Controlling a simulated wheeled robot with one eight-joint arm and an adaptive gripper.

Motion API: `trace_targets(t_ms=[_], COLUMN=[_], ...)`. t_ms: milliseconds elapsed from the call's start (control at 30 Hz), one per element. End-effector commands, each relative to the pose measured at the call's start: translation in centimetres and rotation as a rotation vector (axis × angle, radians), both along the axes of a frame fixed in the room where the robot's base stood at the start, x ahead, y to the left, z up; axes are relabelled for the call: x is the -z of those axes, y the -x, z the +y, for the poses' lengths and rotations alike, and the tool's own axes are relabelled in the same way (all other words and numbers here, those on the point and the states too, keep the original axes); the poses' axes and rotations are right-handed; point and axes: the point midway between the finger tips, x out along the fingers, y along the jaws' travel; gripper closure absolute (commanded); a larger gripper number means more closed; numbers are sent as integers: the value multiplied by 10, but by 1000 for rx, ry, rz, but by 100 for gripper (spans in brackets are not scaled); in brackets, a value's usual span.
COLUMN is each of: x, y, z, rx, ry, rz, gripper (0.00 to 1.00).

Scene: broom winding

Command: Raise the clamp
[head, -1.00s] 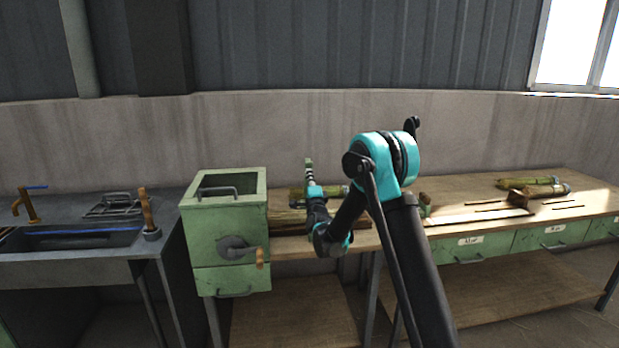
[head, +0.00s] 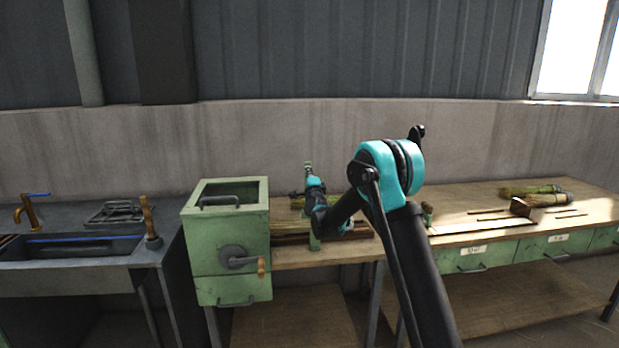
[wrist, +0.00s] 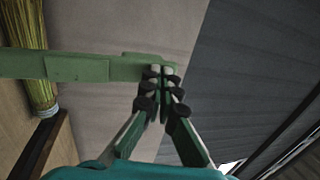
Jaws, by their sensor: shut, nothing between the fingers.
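The clamp shows as a long green bar (wrist: 85,67) in the wrist view, running in from the left edge and ending near the middle. My gripper (wrist: 161,80) is shut and empty. Its fingertips overlap the bar's right end in that view; I cannot tell whether they touch it. In the head view my gripper (head: 309,175) is over the bench just right of the green box. A green upright piece (head: 314,241) shows below it at the bench's front edge, probably part of the clamp. My arm hides much of this area.
A broom-straw bundle (wrist: 29,55) lies left in the wrist view. The green box (head: 228,232) with a crank stands left on the workbench (head: 470,197), beside a sink (head: 85,246). More bundles (head: 530,191) lie at the right.

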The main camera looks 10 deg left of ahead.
Motion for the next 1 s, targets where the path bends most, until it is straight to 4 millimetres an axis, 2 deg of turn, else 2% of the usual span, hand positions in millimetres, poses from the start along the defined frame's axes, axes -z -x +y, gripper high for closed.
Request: trace_targets(t_ms=[333, 800, 1000], x=[-2, -2, -4], y=[-15, -15, -9], z=[4, 5, 1], rx=[0, 0, 1], ry=[1, 1, 1], rz=[0, 0, 0], gripper=[100, 100, 100])
